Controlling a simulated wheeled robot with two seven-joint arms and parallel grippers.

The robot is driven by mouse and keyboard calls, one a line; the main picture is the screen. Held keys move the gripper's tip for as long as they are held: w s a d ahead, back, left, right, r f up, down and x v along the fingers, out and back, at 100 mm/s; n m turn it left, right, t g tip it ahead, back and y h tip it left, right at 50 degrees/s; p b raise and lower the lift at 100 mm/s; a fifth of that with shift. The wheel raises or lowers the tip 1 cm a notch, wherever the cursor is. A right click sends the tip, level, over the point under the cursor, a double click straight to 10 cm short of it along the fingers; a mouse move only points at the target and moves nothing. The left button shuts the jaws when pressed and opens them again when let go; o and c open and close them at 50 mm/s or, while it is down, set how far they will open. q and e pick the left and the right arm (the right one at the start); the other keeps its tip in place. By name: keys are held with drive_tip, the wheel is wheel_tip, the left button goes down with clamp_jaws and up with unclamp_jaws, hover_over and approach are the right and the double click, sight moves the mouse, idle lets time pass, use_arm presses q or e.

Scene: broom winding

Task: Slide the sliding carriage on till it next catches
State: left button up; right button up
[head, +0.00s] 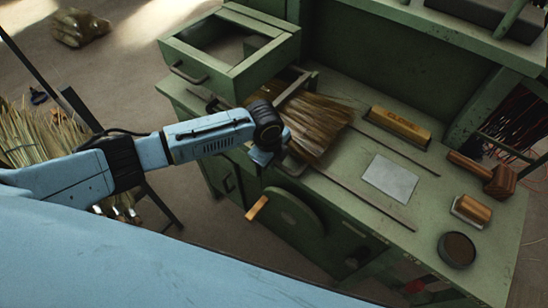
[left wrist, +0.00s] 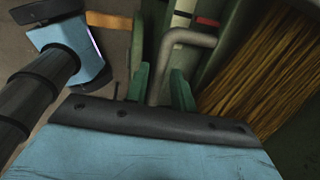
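My left gripper (head: 268,158) is at the front edge of the green bench, just in front of the broom straw (head: 318,122). In the left wrist view, its green fingers (left wrist: 160,88) stand on either side of the lower leg of a grey bent handle (left wrist: 190,38), close against it. I take this handle to be the sliding carriage's. In the head view my wrist hides most of the handle and carriage. The straw also shows at the right of the left wrist view (left wrist: 258,70). My right gripper is not in view.
A crank with a wooden grip (head: 257,208) is on the bench front, below the gripper. An open green drawer box (head: 235,80) stands behind.

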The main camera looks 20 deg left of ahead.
use_arm(q)
clamp_jaws()
drive_tip(key=a, duration=0.1)
drive_tip(key=w+a, duration=0.1)
drive_tip(key=a, duration=0.2)
drive_tip(key=shift+w+a, duration=0.1)
drive_tip(key=shift+w, duration=0.2)
drive_tip(key=shift+s, duration=0.1)
unclamp_jaws()
drive_tip(key=shift+d, duration=0.25)
drive_tip(key=shift+o, duration=1.6)
drive_tip(key=shift+a, duration=0.1)
